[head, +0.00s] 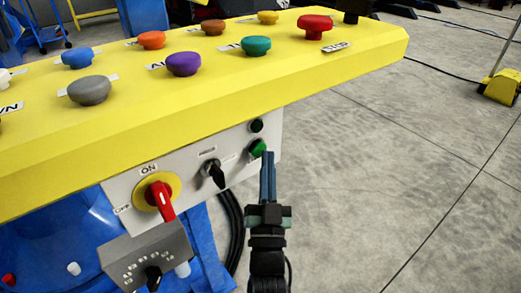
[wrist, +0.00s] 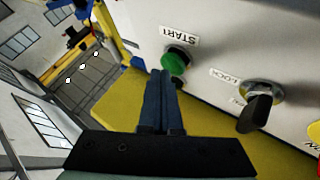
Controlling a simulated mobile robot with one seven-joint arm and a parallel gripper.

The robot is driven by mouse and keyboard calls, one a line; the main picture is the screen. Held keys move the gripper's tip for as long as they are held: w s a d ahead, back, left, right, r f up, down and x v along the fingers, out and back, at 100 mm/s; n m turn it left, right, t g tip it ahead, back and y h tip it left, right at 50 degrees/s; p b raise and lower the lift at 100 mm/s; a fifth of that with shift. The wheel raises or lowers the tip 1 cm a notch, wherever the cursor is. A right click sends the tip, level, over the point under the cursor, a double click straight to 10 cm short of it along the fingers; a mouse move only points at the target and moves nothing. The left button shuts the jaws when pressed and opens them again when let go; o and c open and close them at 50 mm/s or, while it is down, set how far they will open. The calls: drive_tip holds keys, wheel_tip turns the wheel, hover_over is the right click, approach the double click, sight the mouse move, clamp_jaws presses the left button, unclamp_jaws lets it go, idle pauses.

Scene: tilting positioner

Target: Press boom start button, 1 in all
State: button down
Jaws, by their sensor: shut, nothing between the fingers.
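The green start button (head: 258,148) sits on the white front panel below the yellow console top. In the wrist view, the green button (wrist: 175,61) has a START label (wrist: 178,38) beside it. My gripper (head: 267,156) is shut and empty, its blue fingers pointing up at the button. In the wrist view, the fingertips (wrist: 161,74) are right beside the button's edge. I cannot tell whether they touch it.
A black lock switch (head: 214,174) and a red ON/OFF rotary switch (head: 162,196) are to the left. Coloured mushroom buttons line the yellow console (head: 200,105), which overhangs the panel. The floor (head: 370,190) at right is open.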

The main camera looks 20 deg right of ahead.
drive_tip(key=shift+w+a, duration=0.15)
drive_tip(key=shift+w, duration=0.3)
idle(0.4)
idle(0.3)
drive_tip(key=shift+s+d, duration=0.25)
drive_tip(key=shift+s, duration=0.6)
drive_tip(key=s, duration=0.1)
drive_tip(key=s+d, duration=0.1)
drive_tip(key=s, duration=0.2)
drive_tip(key=shift+s+d+p, duration=0.35)
idle(0.5)
